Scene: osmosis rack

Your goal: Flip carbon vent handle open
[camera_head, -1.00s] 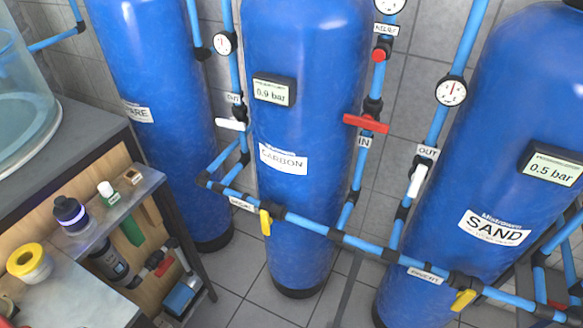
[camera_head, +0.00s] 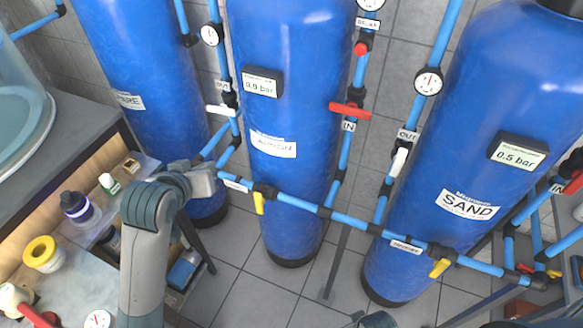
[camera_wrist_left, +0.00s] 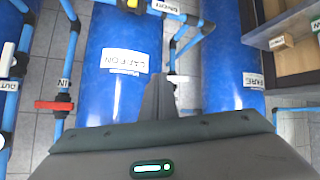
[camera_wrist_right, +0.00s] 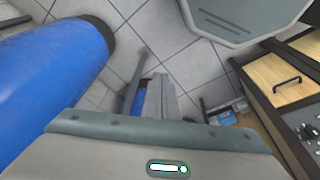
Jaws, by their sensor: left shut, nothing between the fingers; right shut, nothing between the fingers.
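The carbon tank (camera_head: 280,100) stands upright in the middle of the head view, its label (camera_head: 273,145) facing me. A yellow handle (camera_head: 258,203) hangs down from the blue horizontal pipe in front of it, beside a small label (camera_head: 236,184) too small to read surely. The yellow handle (camera_wrist_left: 132,4) is cut off at the top of the left wrist view. My left gripper (camera_head: 212,178) is shut and empty, left of the yellow handle and apart from it. Its fingers (camera_wrist_left: 164,82) also show in the left wrist view. My right gripper (camera_wrist_right: 160,82) is shut and empty over the floor.
The sand tank (camera_head: 440,150) stands at right with another yellow handle (camera_head: 440,267) below. A red handle (camera_head: 350,110) and white handles (camera_head: 220,110) sit on upright pipes. A bench (camera_head: 62,145) with bottles is at left. Bare tiled floor lies between the tanks.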

